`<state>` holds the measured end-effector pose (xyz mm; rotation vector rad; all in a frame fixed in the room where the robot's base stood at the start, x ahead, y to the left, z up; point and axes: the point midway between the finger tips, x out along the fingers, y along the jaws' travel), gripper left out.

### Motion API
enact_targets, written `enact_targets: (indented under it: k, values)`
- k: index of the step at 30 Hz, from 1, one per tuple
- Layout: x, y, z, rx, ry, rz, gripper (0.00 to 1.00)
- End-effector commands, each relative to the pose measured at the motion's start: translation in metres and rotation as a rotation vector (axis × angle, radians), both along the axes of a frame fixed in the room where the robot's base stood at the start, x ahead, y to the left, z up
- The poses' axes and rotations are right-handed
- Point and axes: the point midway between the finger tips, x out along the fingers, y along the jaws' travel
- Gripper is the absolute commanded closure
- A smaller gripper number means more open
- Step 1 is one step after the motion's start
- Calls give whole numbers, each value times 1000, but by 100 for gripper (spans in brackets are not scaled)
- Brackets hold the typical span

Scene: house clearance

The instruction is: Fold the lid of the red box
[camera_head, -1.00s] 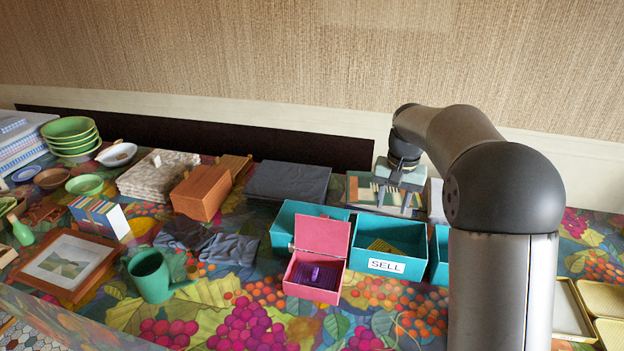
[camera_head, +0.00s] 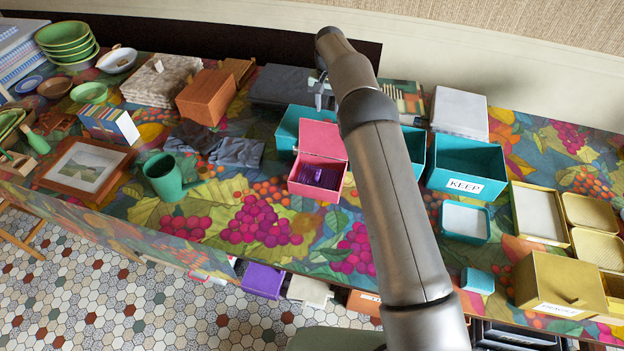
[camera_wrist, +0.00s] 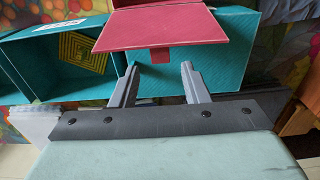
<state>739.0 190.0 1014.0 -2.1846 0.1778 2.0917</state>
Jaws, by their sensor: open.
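The red box (camera_head: 315,181) is a small pinkish-red box on the patterned tabletop, with a dark purple item (camera_head: 322,177) inside. Its lid (camera_head: 322,138) stands raised at the back, tilted up. In the wrist view the lid (camera_wrist: 160,30) fills the top middle, with a small red tab at its near edge. My gripper (camera_head: 320,97) is above and behind the lid, over the teal box at the back. In the wrist view my gripper (camera_wrist: 160,67) has its two fingers spread, pointing at the lid's edge with nothing between them. Whether they touch the lid is unclear.
A teal box (camera_head: 289,131) stands right behind the red box. Another teal box labelled KEEP (camera_head: 466,167) stands to the right. My arm hides part of the middle teal box.

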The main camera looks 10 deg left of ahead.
Motion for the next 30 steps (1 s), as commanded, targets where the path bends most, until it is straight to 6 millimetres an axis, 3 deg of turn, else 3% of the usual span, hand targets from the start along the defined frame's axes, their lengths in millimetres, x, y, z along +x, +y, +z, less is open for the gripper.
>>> enact_targets:
  k: [9,30]
  values:
    - [1,0,-42,0,1,1,58]
    - [2,-1,-46,0,0,0,58]
